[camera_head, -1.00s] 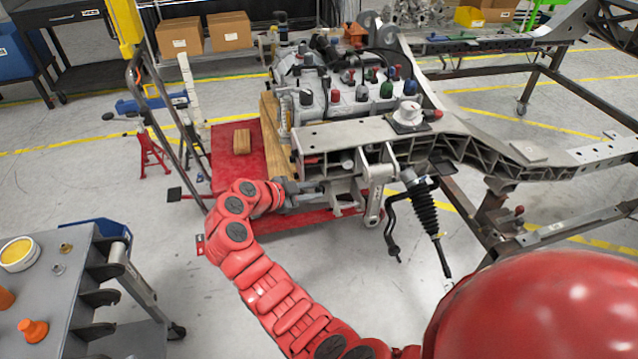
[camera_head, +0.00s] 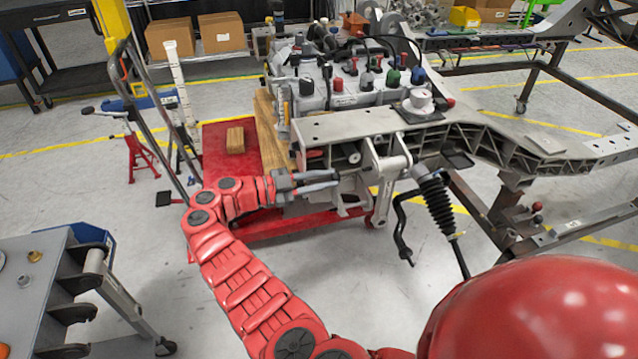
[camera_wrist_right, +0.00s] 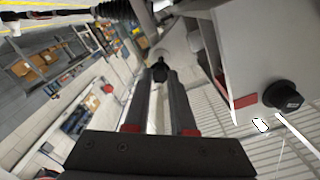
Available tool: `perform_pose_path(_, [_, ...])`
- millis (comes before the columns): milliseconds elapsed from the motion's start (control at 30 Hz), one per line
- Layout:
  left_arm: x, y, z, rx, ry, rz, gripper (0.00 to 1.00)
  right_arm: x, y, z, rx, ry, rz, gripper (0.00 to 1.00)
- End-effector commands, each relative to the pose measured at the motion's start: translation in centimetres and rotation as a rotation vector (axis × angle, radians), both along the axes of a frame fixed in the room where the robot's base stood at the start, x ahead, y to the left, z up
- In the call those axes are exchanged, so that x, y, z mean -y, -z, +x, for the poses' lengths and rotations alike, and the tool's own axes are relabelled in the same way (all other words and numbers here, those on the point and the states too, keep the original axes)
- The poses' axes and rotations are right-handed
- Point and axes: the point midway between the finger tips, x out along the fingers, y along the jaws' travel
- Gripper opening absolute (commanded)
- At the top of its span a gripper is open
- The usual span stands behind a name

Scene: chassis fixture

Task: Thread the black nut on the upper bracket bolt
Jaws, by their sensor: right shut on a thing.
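My right gripper (camera_head: 335,180) reaches in from below at the end of the red arm, beside the bracket (camera_head: 390,165) under the front of the grey chassis rail. In the right wrist view my right gripper (camera_wrist_right: 160,72) is shut on a small dark piece, apparently the black nut (camera_wrist_right: 160,70), held at the fingertips. Light grey bracket metal lies just beyond it; I cannot tell whether the nut touches a bolt. The upper bracket bolt cannot be made out. My left gripper is not in view.
A black knob (camera_wrist_right: 284,95) sits on the pale panel right of the fingers. The chassis rail (camera_head: 350,128) is close above the gripper. A black ribbed boot (camera_head: 435,205) hangs right of the bracket. A grey cart (camera_head: 60,290) stands at lower left. Open floor lies between.

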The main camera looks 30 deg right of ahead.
Motion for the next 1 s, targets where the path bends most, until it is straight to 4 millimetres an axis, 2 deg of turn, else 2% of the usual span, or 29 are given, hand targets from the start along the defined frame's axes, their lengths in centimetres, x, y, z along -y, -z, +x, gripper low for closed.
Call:
perform_pose_path(167, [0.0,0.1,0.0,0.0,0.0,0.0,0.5,0.0,-0.7,-0.3,-0.005,-0.002,-0.02,0.0])
perform_pose_path(400, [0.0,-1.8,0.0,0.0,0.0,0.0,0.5,1.4,-1.1,-0.5,-0.006,-0.005,-0.019,0.0])
perform_pose_path(700, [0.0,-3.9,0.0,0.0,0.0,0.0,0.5,3.6,-0.9,-1.1,-0.01,-0.002,-0.019,0.0])
perform_pose_path(1000, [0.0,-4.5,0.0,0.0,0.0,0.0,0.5,4.5,-0.6,-1.3,-0.007,-0.004,-0.017,0.0])
